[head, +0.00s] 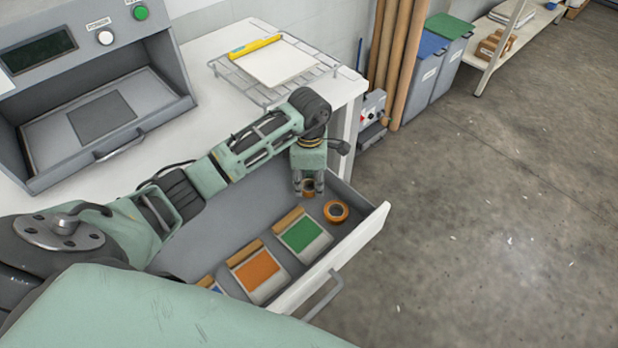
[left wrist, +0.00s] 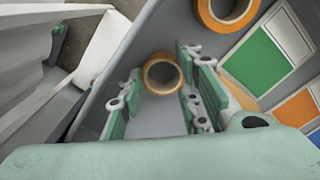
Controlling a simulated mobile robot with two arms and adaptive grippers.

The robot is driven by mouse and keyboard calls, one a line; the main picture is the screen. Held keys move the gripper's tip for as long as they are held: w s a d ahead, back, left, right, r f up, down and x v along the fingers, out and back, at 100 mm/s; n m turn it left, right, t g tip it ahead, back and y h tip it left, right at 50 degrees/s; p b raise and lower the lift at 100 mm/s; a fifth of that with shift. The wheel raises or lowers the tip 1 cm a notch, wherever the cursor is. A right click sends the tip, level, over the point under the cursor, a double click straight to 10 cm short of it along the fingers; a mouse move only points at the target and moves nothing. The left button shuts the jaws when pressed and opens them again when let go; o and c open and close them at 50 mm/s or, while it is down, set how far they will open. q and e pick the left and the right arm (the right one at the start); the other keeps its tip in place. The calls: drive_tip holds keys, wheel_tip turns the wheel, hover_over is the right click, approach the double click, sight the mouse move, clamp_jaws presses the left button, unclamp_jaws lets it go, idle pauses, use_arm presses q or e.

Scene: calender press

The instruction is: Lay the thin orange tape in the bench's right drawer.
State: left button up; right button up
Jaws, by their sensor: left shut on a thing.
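My left gripper (head: 308,190) points down inside the open right drawer (head: 372,226) of the bench, near its back right corner. It is shut on an orange tape roll (head: 308,182). In the left wrist view this roll (left wrist: 147,76) shows between the fingers, its round opening facing the camera, close above or at the drawer floor; I cannot tell whether it touches. A second orange tape roll (head: 327,214) lies in the drawer just right of the gripper. It also shows at the top of the left wrist view (left wrist: 207,22). My right gripper is not in view.
Packs with green (head: 300,234) and orange (head: 257,270) labels lie in the drawer's front part. A wire rack (head: 325,68) with a white board stands on the bench top. A press (head: 105,100) is at left. Free drawer floor lies left of the gripper.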

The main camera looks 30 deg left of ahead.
use_arm(q)
drive_tip(key=shift+f, duration=0.1)
drive_tip(key=shift+f, duration=0.1)
drive_tip(key=o, duration=0.8)
drive_tip(key=shift+c, duration=0.2)
drive_tip(key=shift+o, duration=0.4)
